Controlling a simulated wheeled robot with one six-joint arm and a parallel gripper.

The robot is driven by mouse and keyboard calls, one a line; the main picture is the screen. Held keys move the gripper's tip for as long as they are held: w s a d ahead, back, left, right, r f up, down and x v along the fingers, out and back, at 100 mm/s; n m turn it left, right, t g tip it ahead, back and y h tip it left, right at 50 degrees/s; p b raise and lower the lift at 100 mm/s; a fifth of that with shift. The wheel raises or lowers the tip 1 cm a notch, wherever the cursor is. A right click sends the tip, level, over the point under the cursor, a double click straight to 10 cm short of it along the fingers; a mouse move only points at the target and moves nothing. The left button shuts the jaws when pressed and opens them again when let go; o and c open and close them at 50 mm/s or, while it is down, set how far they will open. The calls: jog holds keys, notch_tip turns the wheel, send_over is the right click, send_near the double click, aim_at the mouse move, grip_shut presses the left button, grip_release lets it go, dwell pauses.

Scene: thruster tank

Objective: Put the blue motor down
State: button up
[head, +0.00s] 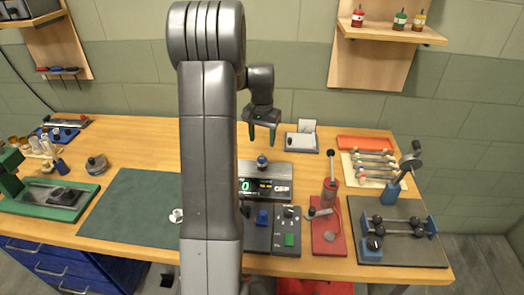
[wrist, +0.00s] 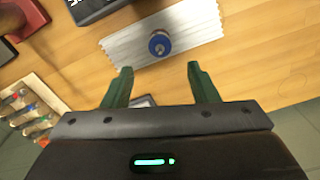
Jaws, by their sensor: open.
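The blue motor (head: 262,163) stands on the pale ribbed plate at the back of a dark device (head: 263,196) with a green display reading 0. In the wrist view the motor (wrist: 159,43) shows from above as a blue and white round body on the ribbed plate (wrist: 203,28). My gripper (head: 262,140) is open and empty, above the motor and apart from it. In the wrist view its green fingers (wrist: 160,70) are spread, with the motor beyond their tips. My arm hides part of the bench left of the device.
A control box (head: 271,231) with blue and green switches stands in front. A red press (head: 328,225) and a weight stand (head: 410,249) are to the right. A small grey box (head: 301,142) stands behind. The dark green mat (head: 125,207) is mostly clear.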

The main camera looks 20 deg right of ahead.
notch_tip(320, 180, up, 4)
send_over(262, 161)
jog(key=w, duration=0.1)
jog(key=shift+w+d+r, duration=0.15)
jog(key=shift+d, duration=0.1)
notch_tip(262, 161, down, 12)
jog(key=shift+r+p, duration=0.15)
jog(key=shift+p, duration=0.5)
jog(key=shift+w, duration=0.1)
jog(key=shift+r+b, duration=0.35)
jog(key=shift+r, duration=1.15)
jog(key=shift+f, duration=0.1)
